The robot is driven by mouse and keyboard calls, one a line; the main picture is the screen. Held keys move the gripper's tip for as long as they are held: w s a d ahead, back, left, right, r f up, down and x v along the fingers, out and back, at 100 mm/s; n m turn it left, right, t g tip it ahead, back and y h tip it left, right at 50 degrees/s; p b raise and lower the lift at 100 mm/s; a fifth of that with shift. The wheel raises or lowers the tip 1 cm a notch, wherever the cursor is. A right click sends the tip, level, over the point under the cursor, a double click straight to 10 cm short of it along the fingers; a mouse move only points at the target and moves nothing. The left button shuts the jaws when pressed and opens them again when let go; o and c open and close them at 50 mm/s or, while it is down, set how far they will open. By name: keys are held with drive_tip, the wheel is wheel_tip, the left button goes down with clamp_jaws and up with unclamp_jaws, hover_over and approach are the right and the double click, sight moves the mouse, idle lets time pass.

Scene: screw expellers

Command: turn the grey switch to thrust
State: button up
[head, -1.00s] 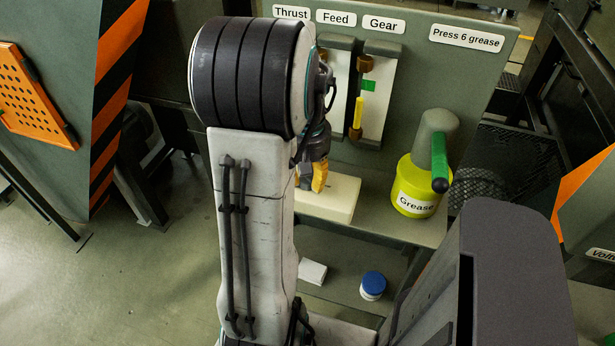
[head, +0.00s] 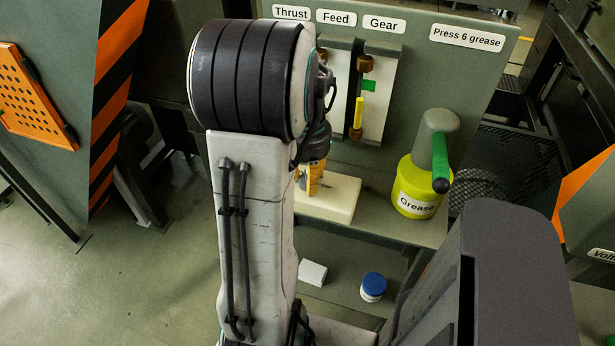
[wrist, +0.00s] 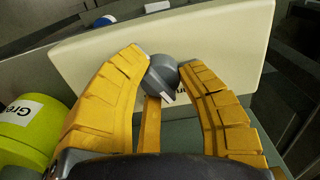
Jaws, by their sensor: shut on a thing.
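The grey switch (wrist: 161,72) is a round knob with a white mark pointing down and slightly right in the wrist view. It sits on a cream panel (wrist: 215,42), which also shows in the head view (head: 343,203). My gripper (wrist: 163,64) has yellow fingers, shut on the grey switch from both sides. In the head view, my gripper (head: 311,180) is partly hidden behind my arm, and the switch cannot be seen there. The Thrust label (head: 291,12) is on the upright green board.
A yellow-green grease can (head: 417,187) with a green handle stands right of the cream panel. Levers (head: 358,115) stand on the board under the Feed and Gear labels. A blue-lidded jar (head: 373,284) and a white block (head: 312,273) lie on the lower shelf.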

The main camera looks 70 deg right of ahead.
drive_tip(key=shift+a+f, duration=0.1)
drive_tip(key=o, duration=1.2)
wheel_tip(320, 180, up, 12)
drive_tip(key=shift+r, duration=0.1)
drive_tip(key=shift+d, duration=0.2)
idle(0.7)
